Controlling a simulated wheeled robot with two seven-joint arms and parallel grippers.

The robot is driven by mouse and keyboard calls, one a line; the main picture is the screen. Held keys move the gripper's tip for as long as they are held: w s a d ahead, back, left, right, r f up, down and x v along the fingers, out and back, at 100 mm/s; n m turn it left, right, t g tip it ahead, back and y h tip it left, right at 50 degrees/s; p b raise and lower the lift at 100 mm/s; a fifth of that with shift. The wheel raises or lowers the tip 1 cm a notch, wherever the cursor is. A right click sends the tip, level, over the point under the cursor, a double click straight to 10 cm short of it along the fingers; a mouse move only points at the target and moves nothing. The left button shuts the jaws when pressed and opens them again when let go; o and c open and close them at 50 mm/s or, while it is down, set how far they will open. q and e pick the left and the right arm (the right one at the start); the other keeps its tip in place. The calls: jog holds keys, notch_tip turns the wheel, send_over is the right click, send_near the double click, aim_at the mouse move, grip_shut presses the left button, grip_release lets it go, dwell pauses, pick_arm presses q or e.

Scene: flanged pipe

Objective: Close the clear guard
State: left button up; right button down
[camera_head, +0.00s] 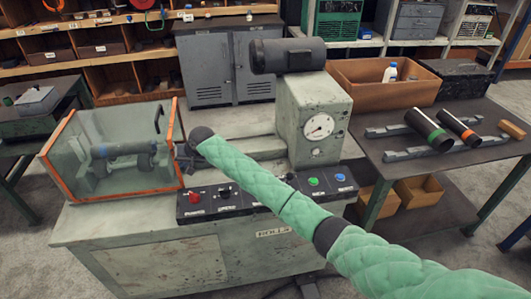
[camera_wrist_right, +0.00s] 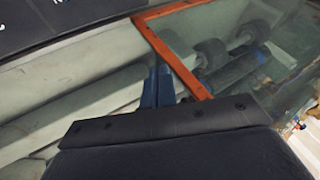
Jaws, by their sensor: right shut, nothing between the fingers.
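The clear guard (camera_head: 85,130) is a see-through box with orange edges at the left end of the grey machine. A black handle (camera_head: 158,120) shows near its right end. A dark pipe with rollers (camera_head: 125,150) shows through the clear panels. My right gripper (camera_head: 184,158) is beside the guard's right orange edge, its fingers partly hidden by my wrist. In the right wrist view, the blue fingers (camera_wrist_right: 159,86) are shut and empty, close to the guard's orange edge (camera_wrist_right: 172,53). I cannot tell whether they touch it. My left gripper is out of view.
The control panel (camera_head: 225,196) with a red switch and coloured buttons runs along the machine's front. The gauge housing (camera_head: 315,115) and motor (camera_head: 288,55) stand right of the guard. A side table (camera_head: 455,165) at right carries pipes.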

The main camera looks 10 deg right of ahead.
jog(key=shift+a, duration=1)
jog(key=shift+r, duration=0.1)
jog(key=shift+s, duration=0.1)
